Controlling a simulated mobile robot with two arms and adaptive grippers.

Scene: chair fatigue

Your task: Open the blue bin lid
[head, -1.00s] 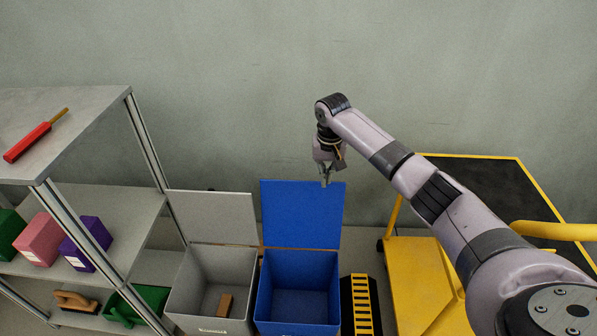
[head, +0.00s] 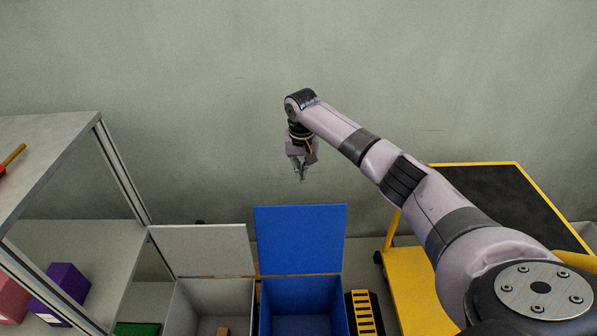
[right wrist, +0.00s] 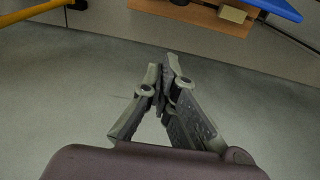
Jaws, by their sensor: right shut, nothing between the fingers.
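The blue bin (head: 303,295) stands on the floor at the bottom middle of the head view. Its lid (head: 300,238) stands raised upright behind the opening, so the bin is open. My right gripper (head: 302,178) is above the lid's top edge in the head view, apart from it. In the right wrist view its fingers (right wrist: 168,62) meet at the tips and hold nothing. A blue edge (right wrist: 280,8) shows at the top right of that view. My left gripper is not in view.
A grey bin (head: 210,300) with its lid (head: 203,250) raised stands left of the blue one. A metal shelf (head: 75,255) is at the left, with a purple box (head: 64,288). A yellow-edged cart (head: 500,200) stands at the right. Bare wall is behind.

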